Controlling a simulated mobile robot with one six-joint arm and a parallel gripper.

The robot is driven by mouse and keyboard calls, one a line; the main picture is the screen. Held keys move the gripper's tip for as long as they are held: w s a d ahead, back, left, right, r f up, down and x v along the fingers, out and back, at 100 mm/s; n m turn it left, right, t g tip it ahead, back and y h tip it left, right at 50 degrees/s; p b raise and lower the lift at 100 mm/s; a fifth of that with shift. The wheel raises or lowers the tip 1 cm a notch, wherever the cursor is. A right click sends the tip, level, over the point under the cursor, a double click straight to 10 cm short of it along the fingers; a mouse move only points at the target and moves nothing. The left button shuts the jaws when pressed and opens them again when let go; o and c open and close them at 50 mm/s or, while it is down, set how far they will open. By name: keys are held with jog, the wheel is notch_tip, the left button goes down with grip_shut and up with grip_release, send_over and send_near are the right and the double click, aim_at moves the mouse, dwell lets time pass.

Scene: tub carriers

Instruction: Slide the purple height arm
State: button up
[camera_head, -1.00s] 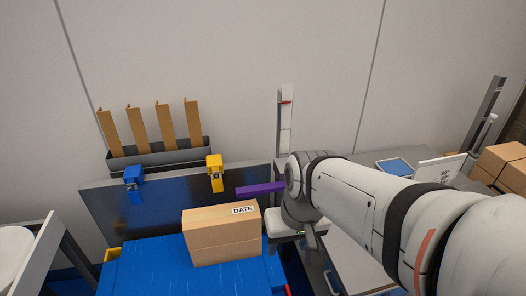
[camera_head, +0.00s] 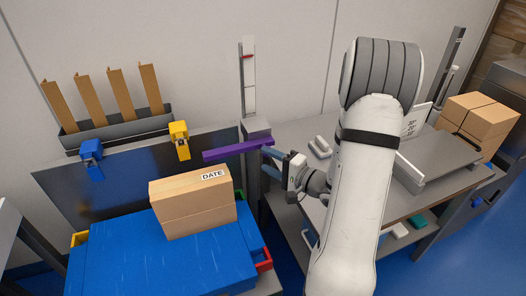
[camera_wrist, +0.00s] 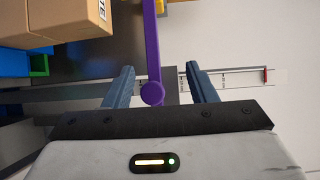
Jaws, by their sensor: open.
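The purple height arm (camera_head: 238,149) is a bar reaching left from a grey block on an upright post with a scale (camera_head: 248,80), above and behind the cardboard box. My gripper (camera_head: 270,161) is at the right end of the bar in the head view. In the wrist view the bar (camera_wrist: 151,45) runs down to a round purple end (camera_wrist: 152,94) between the two open blue-grey fingers of my gripper (camera_wrist: 159,82). Gaps show on both sides of the round end. The scale (camera_wrist: 230,78) passes behind the fingers, with a red mark near its far end.
A cardboard box (camera_head: 192,207) labelled DATE sits on a blue tub (camera_head: 150,262) below the bar. A yellow clip (camera_head: 180,140) and a blue clip (camera_head: 91,156) hang on the dark panel. A grey work table (camera_head: 300,133) stands to the right.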

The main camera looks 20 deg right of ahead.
jog(key=w, duration=0.2)
jog(key=w+f+m+t+h, duration=0.1)
jog(key=w, duration=0.2)
jog(key=w+h+p, duration=0.1)
jog(key=w, duration=0.1)
jog(key=shift+w+d+f+m+t, duration=0.3)
jog(key=shift+w+d+f, duration=0.05)
jog(key=shift+w+d, duration=0.05)
grip_shut()
dwell(0.3)
